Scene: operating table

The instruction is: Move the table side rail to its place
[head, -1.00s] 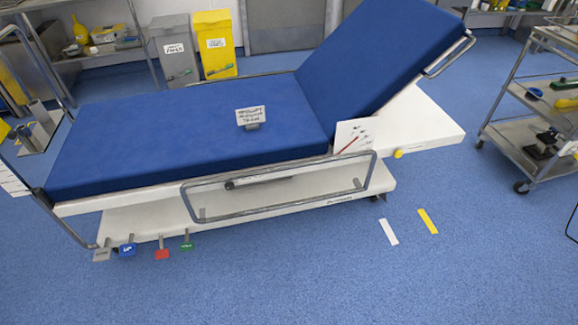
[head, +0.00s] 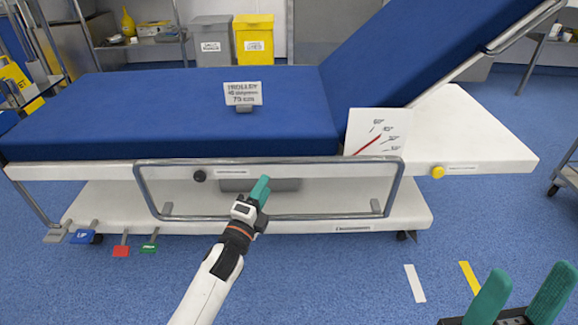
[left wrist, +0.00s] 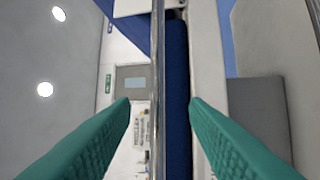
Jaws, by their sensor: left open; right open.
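The table side rail (head: 270,161) is a grey metal tube frame along the near side of the operating table (head: 200,110), below the level of the blue mattress. My left gripper (head: 262,187) is in front of the rail's middle, a little below its top bar in the head view. In the left wrist view a metal bar (left wrist: 158,60) runs lengthwise between the open green fingers (left wrist: 160,105), not touched by them. How far it lies from the fingertips I cannot tell. My right gripper (head: 520,300) is open and empty at the lower right, away from the rail.
A black knob (head: 199,176) and a yellow knob (head: 438,172) sit on the table's side. Several coloured pedals (head: 121,248) stand out at lower left. A dial card (head: 378,132) stands by the backrest. A trolley (head: 568,178) is at far right.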

